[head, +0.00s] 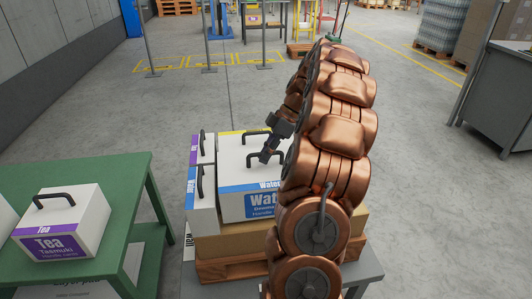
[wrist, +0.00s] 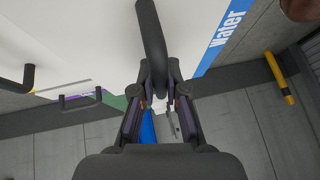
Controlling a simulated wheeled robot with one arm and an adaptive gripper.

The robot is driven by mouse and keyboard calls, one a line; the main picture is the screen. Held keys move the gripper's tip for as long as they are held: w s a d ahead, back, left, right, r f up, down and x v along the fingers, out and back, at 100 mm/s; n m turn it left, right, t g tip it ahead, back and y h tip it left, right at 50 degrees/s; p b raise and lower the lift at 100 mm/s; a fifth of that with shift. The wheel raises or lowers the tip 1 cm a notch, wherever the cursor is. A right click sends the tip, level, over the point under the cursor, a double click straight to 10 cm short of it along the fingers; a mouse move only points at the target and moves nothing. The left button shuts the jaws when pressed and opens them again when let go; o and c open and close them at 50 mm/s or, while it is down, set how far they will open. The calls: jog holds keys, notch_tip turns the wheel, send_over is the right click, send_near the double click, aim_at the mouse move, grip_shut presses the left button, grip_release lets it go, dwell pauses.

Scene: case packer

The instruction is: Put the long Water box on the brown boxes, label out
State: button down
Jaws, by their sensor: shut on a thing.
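The long Water box (head: 262,175) is white with a blue Water label (head: 262,205) on the side facing the head camera. It is above the brown boxes (head: 237,241); I cannot tell whether it rests on them or hangs just clear. My gripper (head: 267,155) is shut on its black handle. In the wrist view the gripper (wrist: 160,98) has the dark handle (wrist: 152,45) between its fingers, and the blue Water strip (wrist: 226,38) runs at the right. My copper arm hides the box's right end.
Narrow white boxes (head: 201,180) with black handles stand close along the left, on the same stack. The stack sits on a wooden pallet (head: 228,266). A green table (head: 128,176) at left holds a white Tea box (head: 62,222). A grey cabinet (head: 505,95) stands at far right.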

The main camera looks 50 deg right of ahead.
aim_at(268, 165)
jog(key=shift+f+b, duration=1.3)
jog(key=shift+f, duration=0.7)
jog(key=shift+f+b, duration=0.3)
jog(key=shift+f, duration=0.1)
jog(key=c, duration=1.1)
grip_release()
jog(key=shift+v, duration=3.7)
